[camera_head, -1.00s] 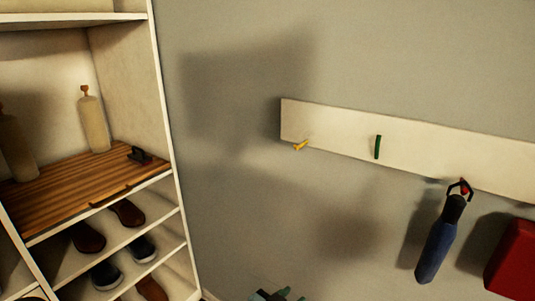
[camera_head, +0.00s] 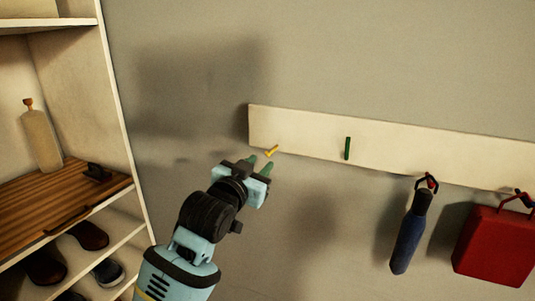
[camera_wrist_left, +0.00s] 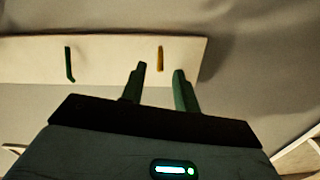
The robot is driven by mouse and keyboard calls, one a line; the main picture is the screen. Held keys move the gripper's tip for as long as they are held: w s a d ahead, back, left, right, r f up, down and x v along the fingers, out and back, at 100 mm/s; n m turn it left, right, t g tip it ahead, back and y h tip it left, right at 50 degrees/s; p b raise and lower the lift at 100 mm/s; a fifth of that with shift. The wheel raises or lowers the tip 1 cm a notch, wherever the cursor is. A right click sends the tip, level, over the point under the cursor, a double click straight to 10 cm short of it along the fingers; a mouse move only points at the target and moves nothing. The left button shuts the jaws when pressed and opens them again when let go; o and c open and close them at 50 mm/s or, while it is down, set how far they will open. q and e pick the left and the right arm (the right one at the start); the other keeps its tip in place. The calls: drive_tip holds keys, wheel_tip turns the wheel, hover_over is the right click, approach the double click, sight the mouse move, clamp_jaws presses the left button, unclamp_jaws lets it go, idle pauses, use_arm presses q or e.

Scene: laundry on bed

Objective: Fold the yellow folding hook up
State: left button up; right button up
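The yellow folding hook (camera_head: 271,151) sticks out from the left end of a white wall board (camera_head: 310,130). It also shows in the left wrist view (camera_wrist_left: 160,58), against the board beyond my fingers. My left gripper (camera_head: 260,165) is just below and left of the yellow hook in the head view. Its two green fingers are apart with nothing between them, and they look clear of the hook. In the left wrist view the open fingers (camera_wrist_left: 160,80) point toward the board. My right gripper is not in view.
A green hook (camera_head: 347,148), upright against the board, is right of the yellow one. A blue bottle (camera_head: 407,240) and a red bag (camera_head: 495,245) hang farther right. A shelf unit (camera_head: 112,85) with shoes stands at left. The wall below the board's middle is clear.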

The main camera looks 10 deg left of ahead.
sight(270, 154)
use_arm(q)
drive_tip(key=shift+x, duration=3.6)
clamp_jaws()
